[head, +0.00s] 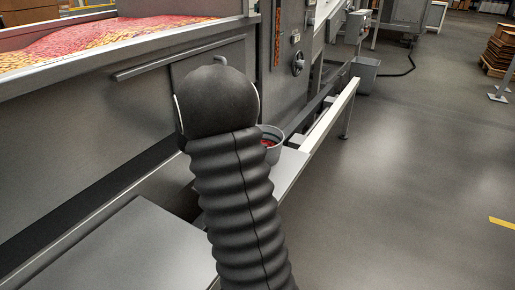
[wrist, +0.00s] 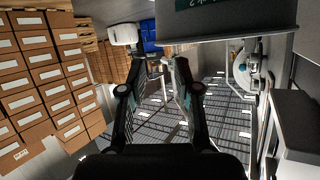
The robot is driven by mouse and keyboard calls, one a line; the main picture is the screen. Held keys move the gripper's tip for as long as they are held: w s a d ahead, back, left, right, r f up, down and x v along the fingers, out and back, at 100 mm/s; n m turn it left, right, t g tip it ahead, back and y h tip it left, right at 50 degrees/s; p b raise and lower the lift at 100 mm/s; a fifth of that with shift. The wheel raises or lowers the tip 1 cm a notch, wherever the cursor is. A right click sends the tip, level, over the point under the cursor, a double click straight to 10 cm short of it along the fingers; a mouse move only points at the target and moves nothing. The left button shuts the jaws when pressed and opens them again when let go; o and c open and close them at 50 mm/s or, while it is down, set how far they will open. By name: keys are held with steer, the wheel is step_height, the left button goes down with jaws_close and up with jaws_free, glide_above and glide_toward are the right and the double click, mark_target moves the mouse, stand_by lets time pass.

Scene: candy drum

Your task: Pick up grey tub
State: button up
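A grey tub (head: 279,153) with red candy in it stands on a ledge beside the machine in the head view. My dark arm hides its left part. I cannot make out the tub in the wrist view. My gripper (wrist: 161,68) shows in the wrist view with its two fingers apart and nothing between them. In the head view my own arm hides the gripper's fingers, so its distance from the tub cannot be told.
A large hopper (head: 75,85) of red and yellow candy fills the left. A grey bin (head: 366,76) stands farther back. The floor at right is mostly clear. The wrist view shows stacked cardboard boxes (wrist: 38,75) at left and a grey panel (wrist: 230,20) above.

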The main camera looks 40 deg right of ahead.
steer(key=x, duration=0.7)
steer(key=shift+w+f+b, duration=0.15)
steer(key=shift+f+b, duration=0.2)
jaws_close()
